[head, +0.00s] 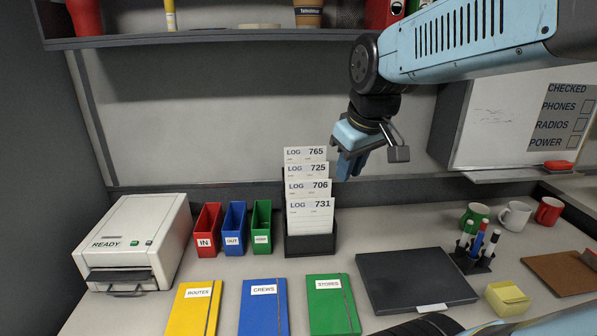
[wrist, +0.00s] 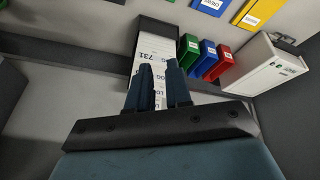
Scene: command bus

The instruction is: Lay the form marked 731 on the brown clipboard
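The form marked 731 (head: 310,218) is the front and lowest of several LOG forms standing in a black rack (head: 311,245). Behind it rise 706, 725 and 765. In the wrist view form 731 (wrist: 151,48) shows beyond my fingers, which hide part of the forms. My gripper (head: 351,168) is in the air to the right of the forms, near the upper ones in the picture. Its fingers (wrist: 162,82) are apart with nothing held between them. The brown clipboard (head: 555,272) lies flat at the far right of the desk, cut by the picture edge, with a grey clip.
A black closed laptop-like slab (head: 415,279), a pen holder (head: 472,262) and yellow notes (head: 507,297) lie between rack and clipboard. Mugs (head: 514,216) stand behind. Red, blue and green bins (head: 235,238) stand left of the rack; three folders (head: 263,310) lie in front.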

